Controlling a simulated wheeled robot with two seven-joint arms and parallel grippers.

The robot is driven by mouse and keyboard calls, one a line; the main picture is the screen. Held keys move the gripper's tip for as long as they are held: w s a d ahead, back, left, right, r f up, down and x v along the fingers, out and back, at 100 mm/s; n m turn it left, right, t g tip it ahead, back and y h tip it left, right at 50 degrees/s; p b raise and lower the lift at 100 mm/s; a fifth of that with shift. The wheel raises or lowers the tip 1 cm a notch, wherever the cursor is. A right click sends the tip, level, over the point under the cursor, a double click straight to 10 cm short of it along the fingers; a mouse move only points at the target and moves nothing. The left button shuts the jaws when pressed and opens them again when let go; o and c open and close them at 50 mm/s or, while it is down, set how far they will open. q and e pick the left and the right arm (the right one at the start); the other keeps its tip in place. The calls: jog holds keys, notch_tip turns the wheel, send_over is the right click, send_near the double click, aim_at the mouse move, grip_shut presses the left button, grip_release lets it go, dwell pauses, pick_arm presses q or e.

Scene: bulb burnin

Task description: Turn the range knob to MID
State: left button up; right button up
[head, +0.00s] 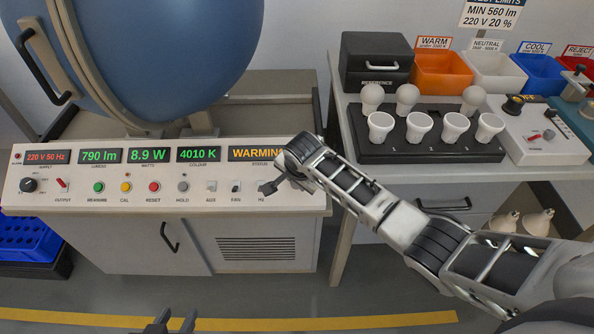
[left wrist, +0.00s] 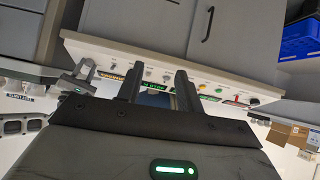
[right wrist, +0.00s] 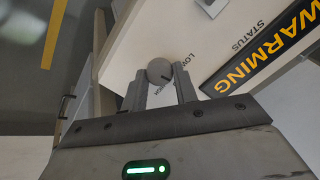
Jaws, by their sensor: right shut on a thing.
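The range knob (right wrist: 159,70) is a small round grey knob on the sloped white panel. It sits between the fingertips of my right gripper (right wrist: 160,85) in the right wrist view, with the letters "LOW" partly showing beside it and a dark pointer line on its face. In the head view my right gripper (head: 268,188) is at the right end of the panel and largely covers the knob. My left gripper (head: 170,322) is low in the head view, away from the panel; its fingers (left wrist: 158,88) are apart and empty.
The panel (head: 130,205) carries displays, buttons and a supply knob (head: 28,185); the status display (head: 257,153) reads WARMING. A blue sphere (head: 180,50) stands behind it. On the right table are a bulb rack (head: 385,150) and sorting bins (head: 440,75). Open floor lies in front.

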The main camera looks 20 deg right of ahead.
jog(key=shift+s+m+p, duration=0.1)
jog(key=shift+m+p, duration=0.35)
jog(key=shift+m, duration=0.35)
jog(key=shift+d, duration=0.1)
jog(key=shift+m, duration=0.3)
jog(key=o, duration=1)
jog(key=shift+c, duration=0.2)
jog(key=shift+r, duration=0.1)
